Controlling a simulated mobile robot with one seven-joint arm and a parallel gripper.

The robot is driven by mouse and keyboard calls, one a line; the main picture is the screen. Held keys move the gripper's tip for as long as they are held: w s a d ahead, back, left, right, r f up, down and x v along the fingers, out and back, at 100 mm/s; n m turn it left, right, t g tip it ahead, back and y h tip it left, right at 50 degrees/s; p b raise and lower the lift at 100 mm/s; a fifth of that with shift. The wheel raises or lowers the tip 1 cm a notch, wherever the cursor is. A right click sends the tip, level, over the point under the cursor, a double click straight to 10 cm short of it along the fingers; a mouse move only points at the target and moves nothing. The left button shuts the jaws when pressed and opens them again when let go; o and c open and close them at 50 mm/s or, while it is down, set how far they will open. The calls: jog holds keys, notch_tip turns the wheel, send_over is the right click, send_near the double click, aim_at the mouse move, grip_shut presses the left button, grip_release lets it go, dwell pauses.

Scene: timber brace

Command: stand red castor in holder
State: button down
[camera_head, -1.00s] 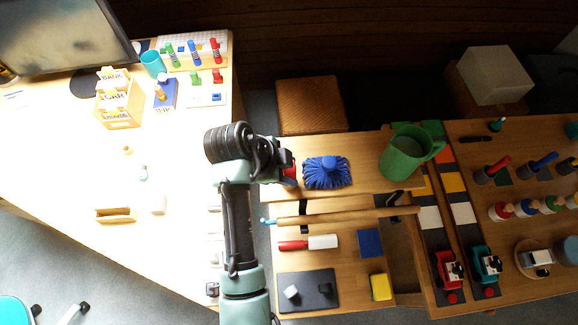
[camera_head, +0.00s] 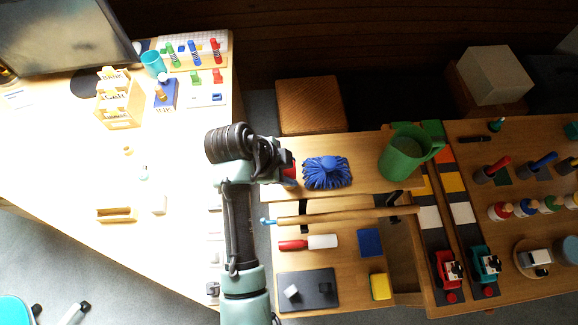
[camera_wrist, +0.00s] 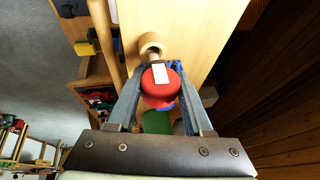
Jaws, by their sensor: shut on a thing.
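My gripper (camera_wrist: 160,72) is shut on the red castor (camera_wrist: 161,88), a rounded red thing with a white patch, held between the two blue-grey fingers in the wrist view. A round wooden piece (camera_wrist: 151,42) with a hollow centre lies just beyond the fingertips; I cannot tell whether it is the holder or joined to the castor. In the head view my gripper (camera_head: 284,168) is at the left end of the upper wooden board, and a bit of red (camera_head: 290,170) shows at it. Most of the castor is hidden there by my arm.
A blue mop head (camera_head: 326,172) lies just right of my gripper, with a green jug (camera_head: 404,152) farther right. A long wooden rod (camera_head: 345,214) lies in front. Castor-like pieces with red, blue and green bases (camera_head: 526,208) stand on the right table.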

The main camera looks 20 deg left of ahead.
jog(key=shift+f+b, duration=0.5)
jog(key=shift+f, duration=0.45)
dwell(1.1)
jog(key=shift+c, duration=1.2)
grip_release()
jog(key=shift+r, duration=0.1)
jog(key=v, duration=1.3)
jog(key=shift+p, duration=0.45)
